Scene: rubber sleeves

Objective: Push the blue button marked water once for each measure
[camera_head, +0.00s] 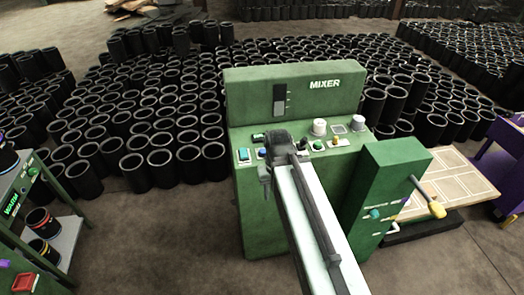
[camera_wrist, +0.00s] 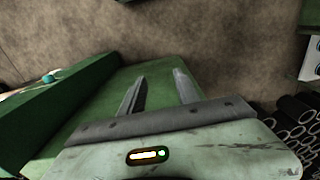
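The green mixer (camera_head: 290,85) stands mid-view in the head view, with a sloped control panel. A small blue button (camera_head: 262,152) sits on the panel's left part, just left of my arm's dark end. No "water" label is legible. My gripper (camera_wrist: 160,75) shows in the wrist view with its two fingers apart and nothing between them, over a green surface. In the head view the dark wrist end (camera_head: 280,148) is at the panel's front left; its fingertips are hard to make out. Contact with a button cannot be told.
A green side box (camera_head: 392,180) with a yellow-tipped lever (camera_head: 437,209) stands right of my arm. Panel knobs include a white one (camera_head: 319,127). Many black sleeves (camera_head: 160,165) stand behind and left. A rack (camera_head: 40,190) is at far left. Front-left floor is clear.

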